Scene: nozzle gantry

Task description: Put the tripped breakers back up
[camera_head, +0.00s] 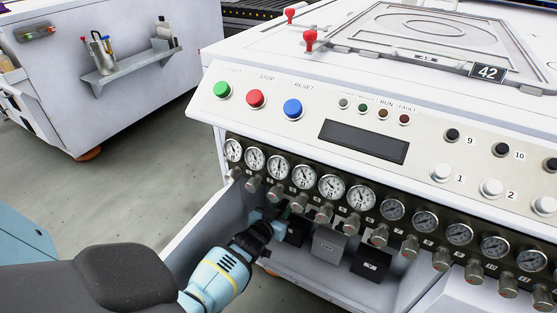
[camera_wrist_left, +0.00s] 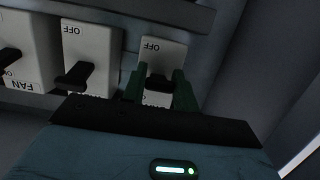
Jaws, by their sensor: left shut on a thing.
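In the left wrist view a row of white breakers with black levers appears upside down. My left gripper (camera_wrist_left: 157,86) is shut on the black lever of the rightmost breaker (camera_wrist_left: 163,52), one green finger on each side. That breaker's OFF label is uncovered; its lower part is hidden. The middle breaker (camera_wrist_left: 91,42) also shows OFF, and the left breaker (camera_wrist_left: 27,42) carries ON and FAN labels; neither is touched. In the head view my left gripper (camera_head: 279,218) reaches into the recess under the gauges, at the leftmost breaker. My right gripper is not in view.
A row of gauges with knobs (camera_head: 304,177) overhangs the recess. The recess's left side wall (camera_head: 205,232) stands close to my left arm. Above are start, stop and reset buttons (camera_head: 256,98) and a dark display (camera_head: 363,141). Grey floor lies open to the left.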

